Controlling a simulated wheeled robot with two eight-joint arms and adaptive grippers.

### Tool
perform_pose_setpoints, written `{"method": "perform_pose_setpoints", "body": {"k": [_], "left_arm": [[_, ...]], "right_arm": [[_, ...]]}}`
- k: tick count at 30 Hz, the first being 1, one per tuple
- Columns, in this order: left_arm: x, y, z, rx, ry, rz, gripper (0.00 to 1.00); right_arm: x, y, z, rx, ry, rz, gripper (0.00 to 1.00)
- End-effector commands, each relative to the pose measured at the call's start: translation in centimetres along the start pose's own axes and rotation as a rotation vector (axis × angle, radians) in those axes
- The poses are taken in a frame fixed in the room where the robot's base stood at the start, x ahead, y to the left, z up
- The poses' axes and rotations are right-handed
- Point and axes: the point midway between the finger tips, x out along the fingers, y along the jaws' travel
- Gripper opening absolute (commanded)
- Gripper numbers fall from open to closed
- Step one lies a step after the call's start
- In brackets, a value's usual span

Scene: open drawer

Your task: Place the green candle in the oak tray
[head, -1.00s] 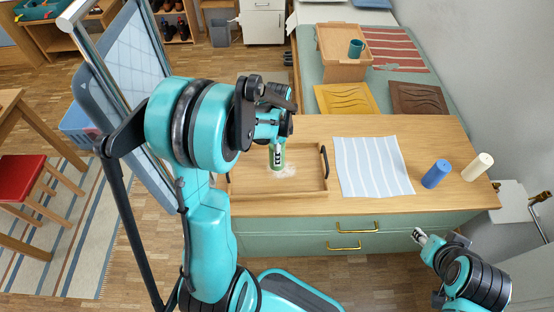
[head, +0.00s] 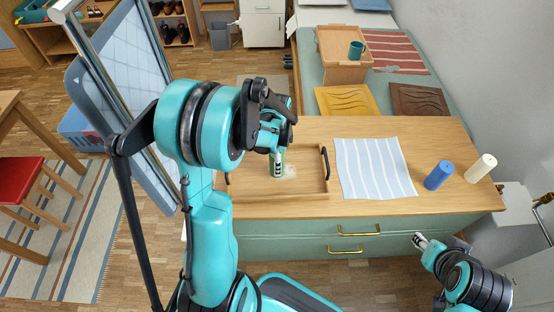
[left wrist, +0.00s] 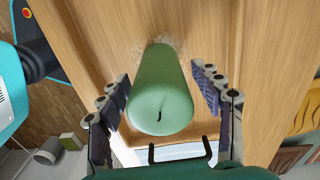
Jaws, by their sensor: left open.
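The green candle (head: 283,164) stands upright inside the oak tray (head: 300,196), in its right half. In the left wrist view the candle (left wrist: 160,90) points toward the camera, wick end nearest, its base on the tray floor (left wrist: 205,35). My left gripper (head: 279,165) is open, with one finger on each side of the candle. In the left wrist view a gap shows between each finger and the candle. My right gripper (head: 419,240) is low in front of the cabinet, right of the gold drawer handles, away from the tray; its fingers are too small to judge.
A striped cloth (head: 375,168) lies right of the tray. Yellow (head: 346,101) and brown (head: 418,99) boards lie behind the counter. The tray's black handle (head: 325,163) is close right of the candle.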

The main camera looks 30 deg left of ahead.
Motion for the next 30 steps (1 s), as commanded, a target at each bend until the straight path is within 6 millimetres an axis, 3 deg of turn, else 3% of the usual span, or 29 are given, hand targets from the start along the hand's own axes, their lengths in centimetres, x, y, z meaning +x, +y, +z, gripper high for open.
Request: {"method": "perform_pose_setpoints", "body": {"k": [5,15,23,26,30], "left_arm": [[-1.8,0.0,0.0,0.000,0.000,0.000,0.65],[-9.3,0.0,0.0,0.000,0.000,0.000,0.65],[-12.2,0.1,0.0,-0.003,0.001,-0.002,0.65],[-13.2,0.8,-0.3,-0.036,0.008,-0.022,0.65],[-15.6,3.4,-1.3,-0.175,0.052,-0.103,0.65]], "right_arm": [[-0.8,0.0,-0.6,0.000,0.000,0.000,0.40],[-3.2,0.0,-2.3,0.000,0.000,0.000,0.40],[-3.9,0.0,-2.8,0.000,0.000,0.000,0.40],[-3.9,0.0,-2.8,0.000,0.000,0.000,0.40],[-3.9,0.0,-2.8,0.000,0.000,0.000,0.40]]}}
